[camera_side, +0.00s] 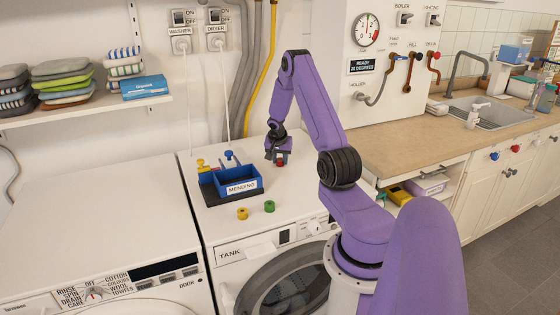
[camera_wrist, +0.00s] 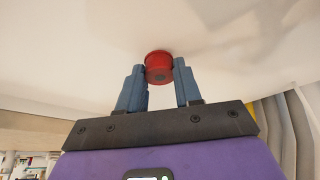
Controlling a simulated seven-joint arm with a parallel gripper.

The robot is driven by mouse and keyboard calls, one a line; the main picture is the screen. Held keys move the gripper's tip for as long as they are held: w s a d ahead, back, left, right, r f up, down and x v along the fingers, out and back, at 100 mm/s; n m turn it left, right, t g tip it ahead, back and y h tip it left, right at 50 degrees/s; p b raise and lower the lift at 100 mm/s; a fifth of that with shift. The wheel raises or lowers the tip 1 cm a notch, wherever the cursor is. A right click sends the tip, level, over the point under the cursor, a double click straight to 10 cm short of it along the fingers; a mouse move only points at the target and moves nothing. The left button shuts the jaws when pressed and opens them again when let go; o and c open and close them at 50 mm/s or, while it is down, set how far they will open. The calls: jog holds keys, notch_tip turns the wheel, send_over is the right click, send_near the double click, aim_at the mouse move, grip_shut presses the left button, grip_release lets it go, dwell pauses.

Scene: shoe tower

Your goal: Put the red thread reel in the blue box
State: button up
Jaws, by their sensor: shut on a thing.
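The red thread reel (camera_wrist: 158,66) is held between the fingertips of my gripper (camera_wrist: 160,74) in the wrist view. In the side view, my gripper (camera_side: 278,157) points down over the white dryer top, with the red reel (camera_side: 280,163) between its fingers, mostly covered. Whether the reel touches the surface is hard to tell. The blue box (camera_side: 240,188), labelled MENDING, stands to the left of my gripper, open at the top. Its inside looks empty from here.
A yellow reel (camera_side: 242,213) and a green reel (camera_side: 269,206) stand in front of the box. Yellow-topped and blue-topped items (camera_side: 228,155) rise behind and left of the box. A washer stands at left; a counter with a sink (camera_side: 487,115) is at right.

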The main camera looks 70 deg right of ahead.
jog(key=shift+r, duration=0.7)
jog(key=s+a+r, duration=0.8)
jog(key=a+r, duration=0.3)
jog(key=w+a+r+m+g, duration=0.25)
jog(key=a+m, duration=0.65)
jog(key=a, duration=0.6)
send_over(246, 175)
jog(key=s+a, duration=0.3)
jog(key=a, duration=0.2)
jog(key=shift+g+y, duration=0.3)
jog(key=shift+g, duration=0.15)
notch_tip(246, 175, down, 8)
jog(key=shift+d+f, duration=0.15)
jog(key=shift+f, duration=0.05)
jog(key=shift+w+d+f, duration=0.3)
jog(key=shift+w+f, duration=0.15)
jog(key=shift+f, duration=1.7)
jog(key=shift+f, duration=0.15)
